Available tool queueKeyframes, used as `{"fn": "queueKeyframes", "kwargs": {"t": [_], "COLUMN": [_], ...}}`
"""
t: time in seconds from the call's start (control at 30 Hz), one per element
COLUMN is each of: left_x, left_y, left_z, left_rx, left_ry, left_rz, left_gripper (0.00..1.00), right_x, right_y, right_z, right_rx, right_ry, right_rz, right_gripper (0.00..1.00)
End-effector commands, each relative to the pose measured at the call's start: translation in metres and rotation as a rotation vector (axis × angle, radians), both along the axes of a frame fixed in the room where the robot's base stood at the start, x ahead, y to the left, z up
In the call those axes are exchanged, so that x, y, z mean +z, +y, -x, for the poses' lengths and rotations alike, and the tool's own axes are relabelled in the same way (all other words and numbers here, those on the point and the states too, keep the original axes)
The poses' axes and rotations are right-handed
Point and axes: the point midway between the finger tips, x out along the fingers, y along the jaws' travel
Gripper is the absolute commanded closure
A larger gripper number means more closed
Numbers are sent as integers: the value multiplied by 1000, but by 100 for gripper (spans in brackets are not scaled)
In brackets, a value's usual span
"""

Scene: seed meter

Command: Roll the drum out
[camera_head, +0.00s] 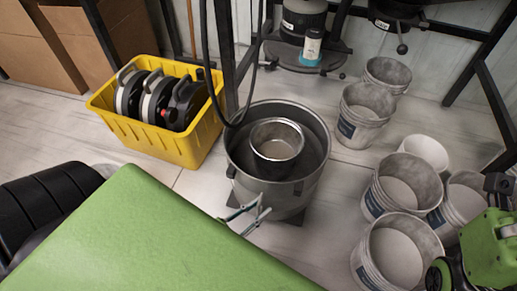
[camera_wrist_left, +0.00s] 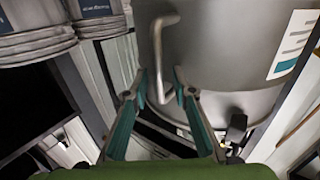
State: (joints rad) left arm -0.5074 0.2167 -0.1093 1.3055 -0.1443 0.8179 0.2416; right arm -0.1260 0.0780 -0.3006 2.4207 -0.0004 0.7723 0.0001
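A grey metal drum (camera_head: 312,185) stands upright on the floor in the middle of the head view, with a smaller metal pail (camera_head: 277,140) inside it. Dark corners of a base show under it. In the left wrist view the drum (camera_wrist_left: 225,60) fills the upper right, with a bent metal handle (camera_wrist_left: 158,50) on its wall and a white label. My left gripper (camera_head: 262,208) is at the drum's near side. Its fingers (camera_wrist_left: 160,80) are open, one on each side of the handle; contact cannot be told. My right gripper does not show.
A yellow crate (camera_head: 150,137) with dark reels stands left of the drum. Several buckets (camera_head: 395,180) stand to the right, and a frame with machinery (camera_head: 305,45) is behind. Part of my right arm (camera_head: 488,250) shows at lower right.

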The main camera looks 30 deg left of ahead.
Motion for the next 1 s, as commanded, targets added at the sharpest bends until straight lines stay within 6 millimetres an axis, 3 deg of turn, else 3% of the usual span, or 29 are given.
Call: {"fn": "queueKeyframes", "kwargs": {"t": [0.3, 0.7, 1.0], "left_x": [0, -1, 0], "left_y": [1, 19, 23], "left_z": [4, 60, 72], "left_rx": [0, 0, 0], "left_ry": [2, 2, 0], "left_rz": [-1, -1, 0], "left_gripper": [76, 76, 76], "right_x": [0, 0, 0], "right_y": [0, 0, 0], "right_z": [0, 0, 0], "right_rx": [-1, 0, 0], "right_ry": [0, 0, -1], "right_rz": [1, 1, 1], "right_gripper": [100, 100, 100]}}
